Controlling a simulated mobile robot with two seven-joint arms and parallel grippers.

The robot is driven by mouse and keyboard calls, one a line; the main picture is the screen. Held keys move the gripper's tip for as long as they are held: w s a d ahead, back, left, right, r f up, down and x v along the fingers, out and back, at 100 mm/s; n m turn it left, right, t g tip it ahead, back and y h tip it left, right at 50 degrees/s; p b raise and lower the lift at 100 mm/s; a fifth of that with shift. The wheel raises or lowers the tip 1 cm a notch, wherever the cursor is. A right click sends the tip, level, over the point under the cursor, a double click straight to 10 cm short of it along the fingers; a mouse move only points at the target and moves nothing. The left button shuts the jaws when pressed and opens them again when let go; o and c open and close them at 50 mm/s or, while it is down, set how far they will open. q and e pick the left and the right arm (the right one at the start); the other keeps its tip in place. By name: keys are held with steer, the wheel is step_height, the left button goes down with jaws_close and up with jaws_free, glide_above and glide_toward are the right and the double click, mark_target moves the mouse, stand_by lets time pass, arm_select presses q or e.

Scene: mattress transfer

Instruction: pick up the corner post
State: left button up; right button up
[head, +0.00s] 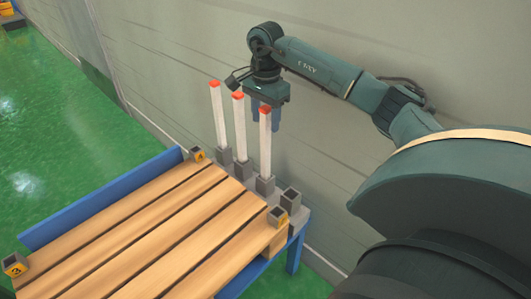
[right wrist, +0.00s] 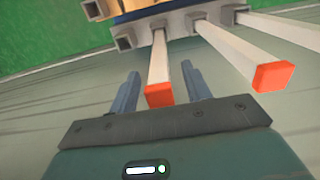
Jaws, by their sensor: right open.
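Three white corner posts with red tops stand upright in a row of grey sockets beside the pallet. In the head view they are the left post (head: 219,122), the middle post (head: 241,132) and the right post (head: 265,147). My right gripper (head: 265,121) is at the upper part of the right post, fingers pointing down. In the right wrist view, this post (right wrist: 159,62) lies between the open fingers (right wrist: 160,71), with gaps visible on both sides. The other two posts (right wrist: 240,54) are right of the fingers there. My left gripper is not in view.
An empty grey socket (head: 291,200) is right of the posts. The wooden pallet (head: 150,222) lies on a blue frame (head: 110,198), with yellow-marked corner sockets (head: 278,216). A grey wall (head: 430,50) rises close behind the posts. Green floor (head: 60,120) is open at left.

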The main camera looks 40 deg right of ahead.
jaws_close()
stand_by(0.4)
